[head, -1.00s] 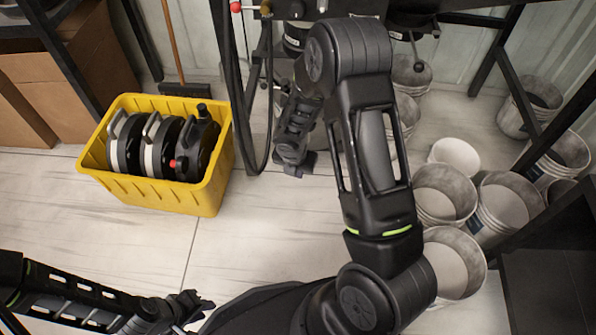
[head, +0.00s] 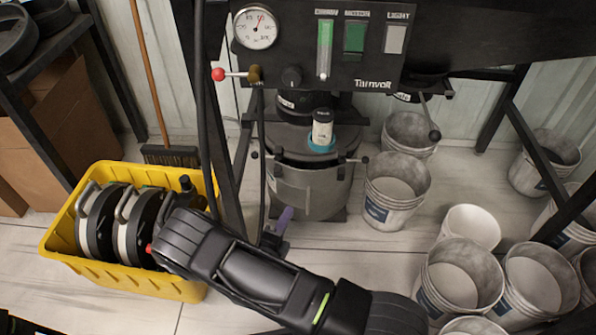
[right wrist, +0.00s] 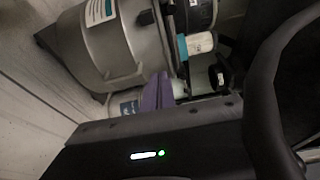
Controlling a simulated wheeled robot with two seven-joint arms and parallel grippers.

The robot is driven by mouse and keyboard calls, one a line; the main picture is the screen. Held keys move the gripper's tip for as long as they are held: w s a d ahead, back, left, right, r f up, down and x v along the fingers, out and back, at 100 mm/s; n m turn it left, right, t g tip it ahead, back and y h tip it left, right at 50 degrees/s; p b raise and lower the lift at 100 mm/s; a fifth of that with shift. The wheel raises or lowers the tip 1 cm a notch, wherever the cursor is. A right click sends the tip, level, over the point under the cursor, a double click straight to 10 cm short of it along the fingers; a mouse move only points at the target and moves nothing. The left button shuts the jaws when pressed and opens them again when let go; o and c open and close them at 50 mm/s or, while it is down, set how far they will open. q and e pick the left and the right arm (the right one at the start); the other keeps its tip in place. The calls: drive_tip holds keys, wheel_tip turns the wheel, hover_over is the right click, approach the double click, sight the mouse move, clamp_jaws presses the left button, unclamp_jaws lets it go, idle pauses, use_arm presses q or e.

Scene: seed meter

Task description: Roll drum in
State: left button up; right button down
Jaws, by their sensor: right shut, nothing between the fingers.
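A grey drum (head: 315,190) stands upright under the black control panel, its lid carrying a teal ring and a small white-labelled cylinder (head: 322,127). In the right wrist view a large grey cylindrical body (right wrist: 115,45) with a teal label fills the upper left; it looks like the drum. My right gripper (head: 283,220), with purple fingertips, is shut and empty at the drum's lower front left. Its purple fingers (right wrist: 157,95) also show in the right wrist view, close to the grey body; I cannot tell whether they touch. My left gripper is out of view.
The control panel (head: 375,45) with a gauge hangs above the drum. A yellow crate (head: 130,278) holding reels stands at left, partly behind my right arm. Several buckets (head: 397,190) crowd the right. A broom (head: 171,155) leans at the back. Some floor right of the drum is clear.

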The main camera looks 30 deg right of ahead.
drive_tip(key=shift+w+a+r+n+t, duration=0.35)
drive_tip(key=shift+w+a+n+t, duration=0.05)
drive_tip(key=shift+w+n+t, duration=0.15)
drive_tip(key=b, duration=0.5)
approach(301, 171)
drive_tip(key=x, duration=0.5)
drive_tip(key=shift+d, duration=0.2)
drive_tip(key=shift+w+d, duration=0.45)
drive_tip(key=shift+d, duration=0.05)
drive_tip(key=shift+w+d+r, duration=0.1)
